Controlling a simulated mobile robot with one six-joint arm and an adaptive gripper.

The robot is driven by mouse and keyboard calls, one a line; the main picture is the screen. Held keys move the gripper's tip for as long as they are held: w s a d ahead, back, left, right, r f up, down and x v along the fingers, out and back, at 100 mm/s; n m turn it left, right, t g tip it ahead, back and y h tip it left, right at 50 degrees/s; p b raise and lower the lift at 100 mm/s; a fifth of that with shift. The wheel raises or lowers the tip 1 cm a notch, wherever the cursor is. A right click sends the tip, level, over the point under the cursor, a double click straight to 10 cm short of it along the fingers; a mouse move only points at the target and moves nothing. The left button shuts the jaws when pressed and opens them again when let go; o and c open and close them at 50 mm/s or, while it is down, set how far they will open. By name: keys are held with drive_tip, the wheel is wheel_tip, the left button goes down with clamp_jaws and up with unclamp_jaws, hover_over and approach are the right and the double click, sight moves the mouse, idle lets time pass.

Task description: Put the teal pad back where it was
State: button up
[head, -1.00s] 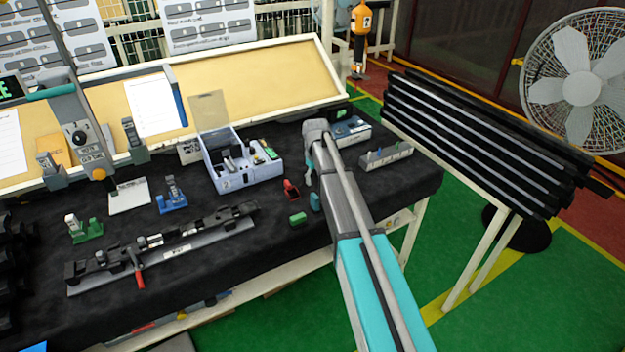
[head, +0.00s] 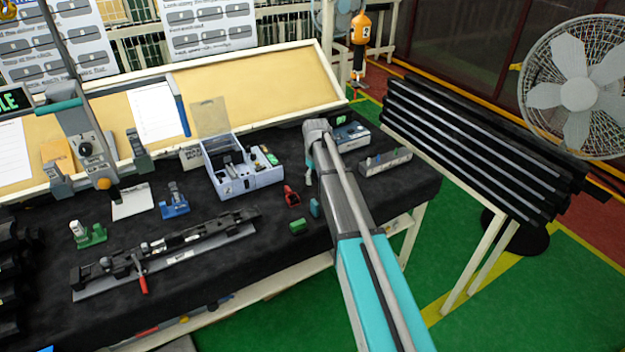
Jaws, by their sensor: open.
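A small teal pad (head: 315,208) lies on the black cloth of the workbench, just left of my forearm. My gripper (head: 310,168) is beyond it, toward the back of the bench, with its fingers pointing down. It is open, and I see nothing held in it. My own arm hides part of the cloth around the gripper and to the right of the pad.
A green block (head: 298,226) and a red part (head: 291,195) lie close left of the pad. A pale divided box (head: 243,181) stands further left. A grey strip with pegs (head: 385,162) and a blue-grey box (head: 351,135) are to the right. A long clip fixture (head: 165,250) lies front left.

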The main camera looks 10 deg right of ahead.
drive_tip(key=shift+s, duration=0.15)
drive_tip(key=s+a+m, duration=0.1)
drive_tip(key=s+m, duration=0.2)
drive_tip(key=s, duration=2.5)
drive_tip(key=shift+a+m, duration=0.15)
drive_tip(key=shift+m, duration=0.15)
